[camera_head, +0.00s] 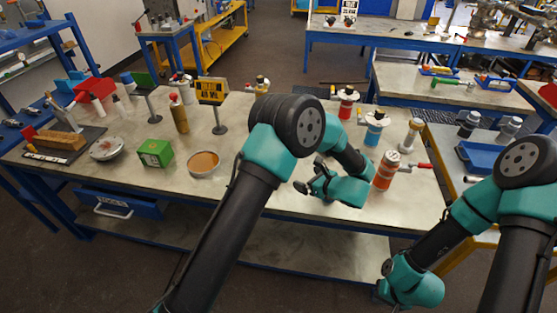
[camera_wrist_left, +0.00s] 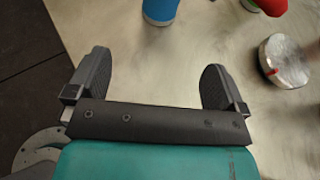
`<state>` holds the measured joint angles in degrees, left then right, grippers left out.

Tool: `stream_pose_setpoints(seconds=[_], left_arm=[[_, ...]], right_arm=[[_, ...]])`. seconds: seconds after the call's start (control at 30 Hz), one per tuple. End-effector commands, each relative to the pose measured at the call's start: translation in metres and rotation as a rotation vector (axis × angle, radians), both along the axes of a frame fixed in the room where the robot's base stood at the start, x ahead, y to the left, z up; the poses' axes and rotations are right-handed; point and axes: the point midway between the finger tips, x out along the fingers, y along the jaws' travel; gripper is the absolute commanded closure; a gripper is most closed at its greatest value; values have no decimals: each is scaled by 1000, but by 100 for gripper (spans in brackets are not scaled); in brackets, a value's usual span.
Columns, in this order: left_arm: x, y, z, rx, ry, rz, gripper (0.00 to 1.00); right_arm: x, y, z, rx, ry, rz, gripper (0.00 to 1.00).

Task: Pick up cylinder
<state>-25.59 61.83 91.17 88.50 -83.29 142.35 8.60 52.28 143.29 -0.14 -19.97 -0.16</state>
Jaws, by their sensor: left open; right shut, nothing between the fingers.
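Several cylinder-like vessels stand upright at the right of the table. They include an orange-red cylinder with a pale top (camera_head: 385,172), a blue flanged vessel (camera_head: 374,129), a red flanged vessel (camera_head: 346,103) and a pale slim vessel (camera_head: 411,135). Which one the task means, I cannot tell. My left gripper (camera_head: 303,187) is open and empty over the table's front part, left of the orange-red cylinder. In the left wrist view its fingers (camera_wrist_left: 157,85) are spread with bare table between them, and a blue cylinder (camera_wrist_left: 160,10) stands beyond. My right gripper's fingers are not visible.
A red object (camera_wrist_left: 270,6) and a round metal-topped piece (camera_wrist_left: 286,61) lie right of the left fingers. A green box (camera_head: 155,153), a shallow bowl (camera_head: 203,164) and a brown bottle (camera_head: 178,114) occupy the table's left. A blue tray (camera_head: 482,157) is at right.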

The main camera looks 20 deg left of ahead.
Motion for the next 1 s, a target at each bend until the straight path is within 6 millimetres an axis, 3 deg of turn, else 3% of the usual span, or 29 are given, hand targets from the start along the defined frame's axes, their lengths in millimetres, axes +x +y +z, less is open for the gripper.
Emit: stream_pose_setpoints(seconds=[0.27, 0.8, 1.0], left_arm=[[4, 8, -4, 0, 2, 0, 2], [48, 76, -37, 2, 3, 1, 2], [60, 93, -46, 1, 2, -2, 2]], right_arm=[[0, 0, 0, 0, 0, 0, 100], [0, 0, 0, 0, 0, 0, 100], [0, 0, 0, 0, 0, 0, 100]])
